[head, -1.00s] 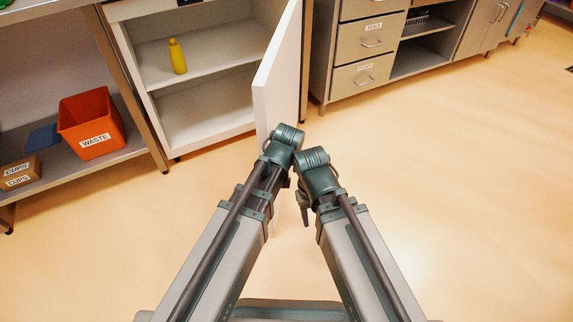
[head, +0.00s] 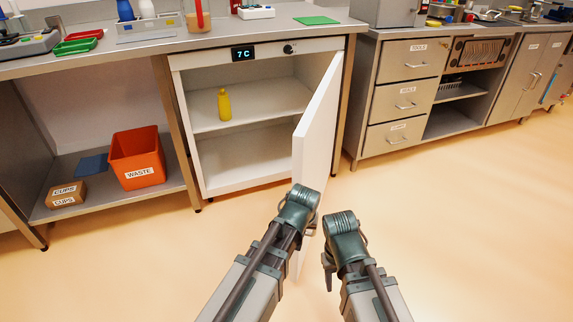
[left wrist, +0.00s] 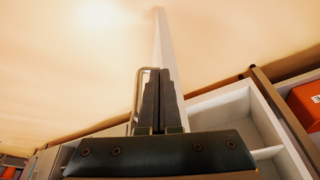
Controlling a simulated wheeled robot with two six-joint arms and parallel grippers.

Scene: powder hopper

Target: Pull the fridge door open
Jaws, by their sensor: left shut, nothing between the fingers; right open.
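The white fridge door (head: 317,125) stands wide open in the head view, swung out from the right side of the fridge (head: 246,177). In the left wrist view the door (left wrist: 164,45) shows nearly edge-on, with its metal bar handle (left wrist: 138,98) on the left face. My left gripper (left wrist: 157,84) is shut and empty at the door's edge, just right of the handle; I cannot tell whether it touches the door. In the head view its fingers are hidden behind its wrist. My right gripper (head: 328,278) is open and empty, pointing down, to the right of the door.
A yellow bottle (head: 224,105) stands on the fridge's upper shelf. An orange waste bin (head: 138,158) and a cups box (head: 66,195) sit on the low shelf at left. Drawers (head: 402,104) stand at right. The floor (head: 470,220) at right is clear.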

